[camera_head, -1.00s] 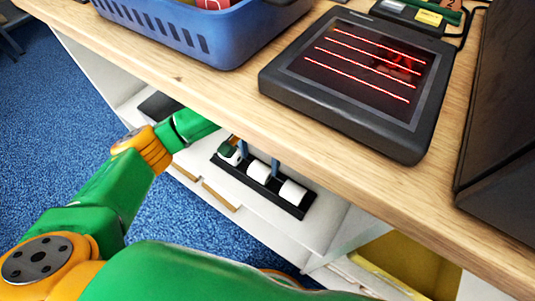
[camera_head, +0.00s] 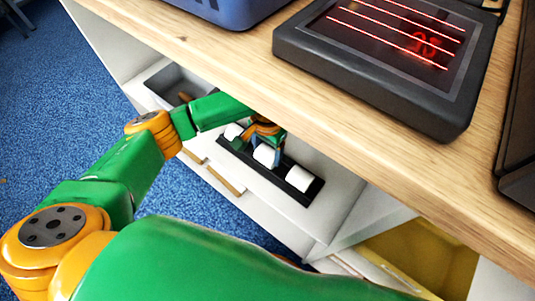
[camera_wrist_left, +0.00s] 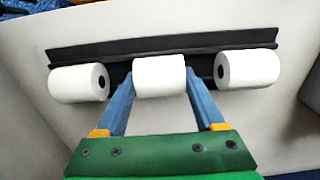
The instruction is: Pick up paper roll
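Three white paper rolls lie in a row in a black holder (camera_head: 313,191) on a white shelf under the counter. The left wrist view shows the left roll (camera_wrist_left: 79,83), the middle roll (camera_wrist_left: 160,76) and the right roll (camera_wrist_left: 250,69), with the holder (camera_wrist_left: 165,43) behind them. My left gripper (camera_head: 264,140) reaches in under the counter edge to the middle roll (camera_head: 266,156). In the left wrist view its two blue fingers stand open on either side of the middle roll; contact is not clear. My right gripper is out of view.
The wooden counter edge (camera_head: 330,112) overhangs the shelf and the gripper. On the counter are a black scanner plate (camera_head: 385,92) and a blue basket (camera_head: 228,8). A grey tray (camera_head: 178,82) lies left of the holder; a yellow compartment (camera_head: 420,255) is at the lower right.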

